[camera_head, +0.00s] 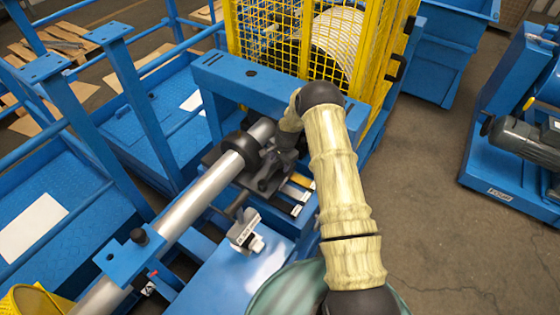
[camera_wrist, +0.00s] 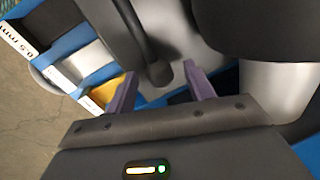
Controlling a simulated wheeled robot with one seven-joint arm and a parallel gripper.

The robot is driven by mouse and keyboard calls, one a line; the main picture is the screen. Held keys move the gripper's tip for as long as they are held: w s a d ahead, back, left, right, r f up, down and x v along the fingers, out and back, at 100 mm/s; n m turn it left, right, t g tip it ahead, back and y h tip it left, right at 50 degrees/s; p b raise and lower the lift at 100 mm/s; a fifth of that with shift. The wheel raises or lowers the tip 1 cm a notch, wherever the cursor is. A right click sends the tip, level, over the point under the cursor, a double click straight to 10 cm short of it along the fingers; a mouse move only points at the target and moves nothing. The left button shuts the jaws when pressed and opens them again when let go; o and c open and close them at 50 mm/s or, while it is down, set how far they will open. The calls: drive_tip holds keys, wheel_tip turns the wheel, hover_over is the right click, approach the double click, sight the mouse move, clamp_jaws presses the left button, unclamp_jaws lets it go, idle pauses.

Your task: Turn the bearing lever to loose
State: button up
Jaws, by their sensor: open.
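My gripper (camera_wrist: 161,84) is open, with its two purple-grey fingers apart and nothing held between them. In the wrist view a dark grey bar that looks like the bearing lever (camera_wrist: 148,48) runs down from the top edge. Its rounded end lies just ahead of the gap between the fingertips, and I cannot tell whether they touch. In the head view my gripper (camera_head: 272,172) is beside the black bearing (camera_head: 241,149) on the silver shaft (camera_head: 200,196). There my wrist and gripper mostly hide the lever, and its setting cannot be read.
A row of labelled trays with black, white and yellow shims (camera_wrist: 95,60) lies left of the fingers; one label reads 0.5 mm. A yellow mesh guard (camera_head: 270,45) stands behind. A grey block (camera_head: 244,232) sits on the blue frame in front.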

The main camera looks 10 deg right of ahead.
drive_tip(key=shift+w+f, duration=0.1)
drive_tip(key=shift+f, duration=0.2)
clamp_jaws()
